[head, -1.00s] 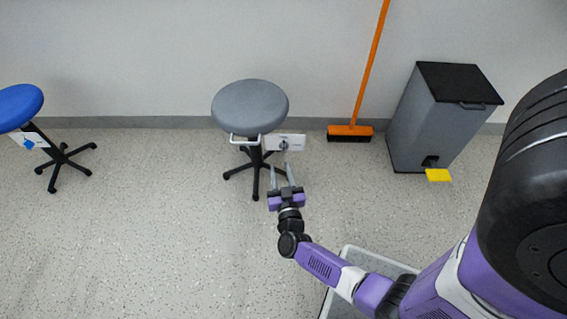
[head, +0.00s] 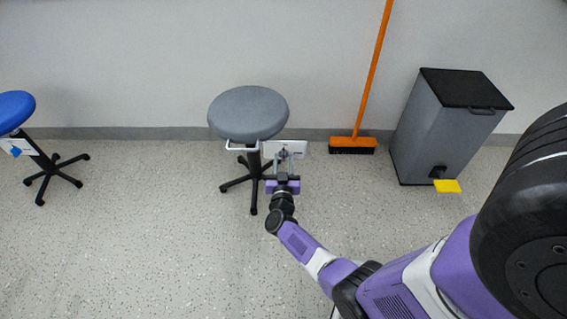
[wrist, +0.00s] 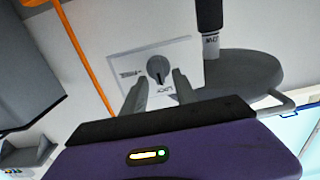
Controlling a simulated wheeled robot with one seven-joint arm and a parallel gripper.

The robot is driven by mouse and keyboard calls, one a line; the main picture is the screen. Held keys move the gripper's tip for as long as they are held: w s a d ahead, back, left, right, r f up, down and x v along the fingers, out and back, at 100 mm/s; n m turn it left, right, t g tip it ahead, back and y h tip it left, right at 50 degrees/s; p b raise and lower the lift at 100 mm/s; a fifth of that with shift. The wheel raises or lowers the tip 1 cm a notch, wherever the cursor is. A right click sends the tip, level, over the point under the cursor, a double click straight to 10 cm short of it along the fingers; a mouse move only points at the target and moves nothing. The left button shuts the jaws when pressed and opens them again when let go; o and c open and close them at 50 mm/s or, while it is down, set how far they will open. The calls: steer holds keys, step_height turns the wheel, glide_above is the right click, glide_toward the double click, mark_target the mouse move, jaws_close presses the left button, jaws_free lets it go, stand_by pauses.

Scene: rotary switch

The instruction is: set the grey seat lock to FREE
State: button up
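The grey stool (head: 248,112) stands near the wall, with a white switch plate (head: 298,147) beside its column. In the wrist view the plate (wrist: 190,55) carries a dark grey knob (wrist: 158,68). An upside-down LOCK label lies just below the knob, and a smaller, illegible label lies to its left. A pale mark on the knob seems to point down towards LOCK. My gripper (head: 284,160) is in front of the plate; in the wrist view its fingers (wrist: 158,92) are apart and empty, just short of the knob or at its sides. Contact cannot be told.
A blue stool (head: 14,110) with its own white plate (head: 17,147) stands at the far left. An orange broom (head: 352,144) and a grey pedal bin (head: 440,125) stand to the right by the wall. The floor between the stools is clear.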

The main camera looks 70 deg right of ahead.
steer(key=shift+w+d, duration=0.1)
steer(key=shift+d, duration=0.15)
jaws_close()
